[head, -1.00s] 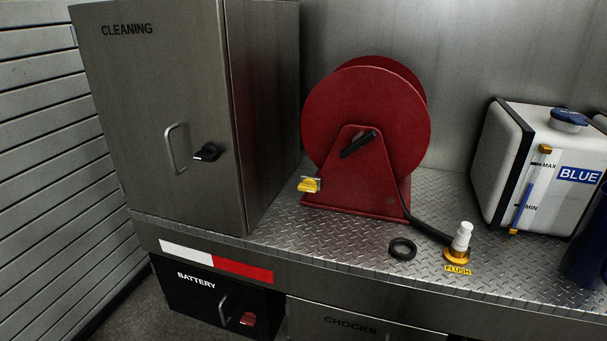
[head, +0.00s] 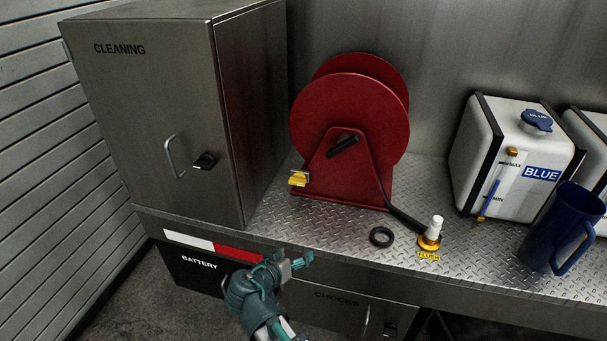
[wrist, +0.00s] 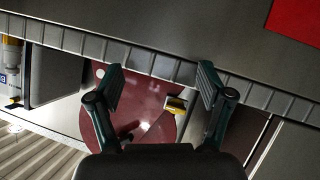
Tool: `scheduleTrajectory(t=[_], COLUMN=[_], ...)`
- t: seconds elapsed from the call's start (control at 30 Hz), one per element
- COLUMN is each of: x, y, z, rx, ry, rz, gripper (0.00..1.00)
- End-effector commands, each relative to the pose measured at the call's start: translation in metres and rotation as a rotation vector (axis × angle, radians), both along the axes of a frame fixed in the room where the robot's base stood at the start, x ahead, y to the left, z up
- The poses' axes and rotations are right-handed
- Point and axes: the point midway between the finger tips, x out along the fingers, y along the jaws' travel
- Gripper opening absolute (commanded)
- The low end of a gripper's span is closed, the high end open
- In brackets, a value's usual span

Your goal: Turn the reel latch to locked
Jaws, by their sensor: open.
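The red hose reel (head: 352,118) stands on the diamond-plate deck. Its yellow latch (head: 299,179) sticks out at the lower left of the reel's stand. A black crank handle (head: 343,147) is on the front of the stand. My gripper (head: 298,261) is in front of the deck edge, below the latch in the head view, and touches nothing. In the wrist view the open fingers (wrist: 160,88) show with the yellow latch (wrist: 176,106) between them but farther off, and the red reel (wrist: 120,115) behind.
A grey CLEANING cabinet (head: 140,120) stands left of the reel. A black ring (head: 381,237), the FLUSH fitting (head: 432,236), a BLUE tank (head: 500,160) and a blue jug (head: 560,225) are to the right. The deck's front edge (head: 330,262) lies between my gripper and the reel.

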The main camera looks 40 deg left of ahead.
Motion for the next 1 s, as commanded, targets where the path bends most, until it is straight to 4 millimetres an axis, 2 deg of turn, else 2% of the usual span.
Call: scheduleTrajectory(t=[0.03, 0.13, 0.2, 0.4, 0.5, 0.67, 0.77, 1.0], x=[-0.002, 0.005, 0.017, 0.048, 0.057, 0.066, 0.075, 0.110], y=[0.013, 0.032, 0.043, 0.067, 0.073, 0.077, 0.080, 0.094], z=[0.021, 0.049, 0.068, 0.120, 0.137, 0.143, 0.140, 0.125], rx=[0.029, 0.092, 0.141, 0.274, 0.315, 0.333, 0.331, 0.330], ry=[-0.012, -0.019, -0.017, -0.010, -0.009, -0.009, -0.009, -0.008], rz=[0.017, 0.039, 0.047, 0.074, 0.085, 0.088, 0.088, 0.088], gripper=[0.79, 0.79, 0.79, 0.79, 0.79, 0.79, 0.79, 0.79])
